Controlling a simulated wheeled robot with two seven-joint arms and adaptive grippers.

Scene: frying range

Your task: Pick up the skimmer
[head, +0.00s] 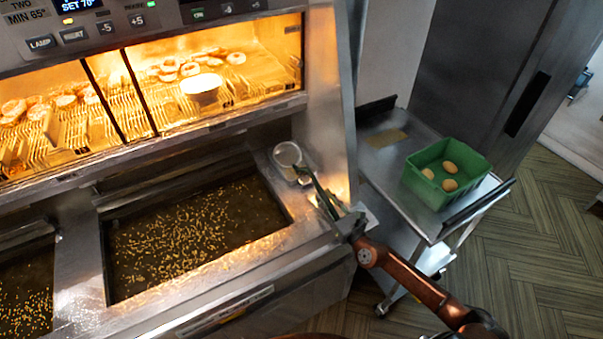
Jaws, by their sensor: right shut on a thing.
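The skimmer (287,154) shows as a round metal head at the right edge of the fryer, with a thin dark handle running down and right from it. My right gripper (337,212) is at the handle's lower end, shut on the skimmer. The gripper is small here and its fingers partly hide the handle. The skimmer's head is over or on the steel surface beside the oil vat; I cannot tell whether it touches. My left gripper is not in view.
The fryer vat (282,246) holds dark oil with floating bits. A lit warming cabinet (215,131) with food and a white bowl (201,86) stands behind. A steel cart (390,160) at right carries a green crate (427,195) with several brown items. Floor is clear at far right.

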